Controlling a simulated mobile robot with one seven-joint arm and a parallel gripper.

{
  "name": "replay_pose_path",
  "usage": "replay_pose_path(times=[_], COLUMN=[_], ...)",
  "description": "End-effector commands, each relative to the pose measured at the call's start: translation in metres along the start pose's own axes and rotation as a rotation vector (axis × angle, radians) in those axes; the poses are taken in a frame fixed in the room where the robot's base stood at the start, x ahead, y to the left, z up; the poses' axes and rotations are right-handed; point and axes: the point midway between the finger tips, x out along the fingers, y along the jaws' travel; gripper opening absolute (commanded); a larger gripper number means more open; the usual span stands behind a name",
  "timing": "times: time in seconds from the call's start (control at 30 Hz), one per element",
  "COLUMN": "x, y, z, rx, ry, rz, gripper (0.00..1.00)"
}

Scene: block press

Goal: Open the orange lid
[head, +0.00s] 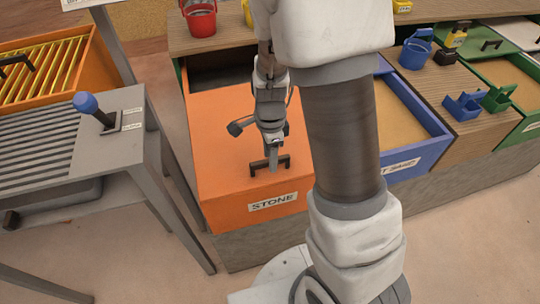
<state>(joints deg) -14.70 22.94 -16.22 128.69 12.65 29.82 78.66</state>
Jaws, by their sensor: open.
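The orange lid (235,130) covers most of the orange bin labelled "STONE" (274,201). A dark gap shows at the bin's far end, behind the lid. A black handle (284,162) stands near the lid's front edge. My gripper (271,165) points down at the handle, and its fingertips overlap the handle's middle in the head view. It is open, though the gap between its fingers is hard to see. I cannot tell whether the fingers touch the handle. My arm hides the area to the right of the lid.
A grey slatted table with a blue-knobbed lever (87,104) stands left. A red bucket (199,18) sits on the wooden ledge behind. A blue sand bin (408,135) lies right, with blue (463,106) and green (498,98) scoops beyond it.

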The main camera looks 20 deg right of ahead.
Motion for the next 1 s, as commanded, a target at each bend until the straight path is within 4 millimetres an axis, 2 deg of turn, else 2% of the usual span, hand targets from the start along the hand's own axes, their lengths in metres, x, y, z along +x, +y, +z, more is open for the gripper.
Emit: replay_pose_path(times=[0.1,0.13,0.4,1.0], x=[-0.0003,-0.0003,-0.0005,-0.0008], y=[0.0,0.0,-0.0001,-0.0002], z=[0.0,0.0001,0.0001,0.0001], rx=[0.0,0.0,0.0,0.0], ry=[0.0,0.0,0.0,0.0], rz=[0.0,0.0,0.0,0.0], gripper=[0.5,0.46,0.0,0.0])
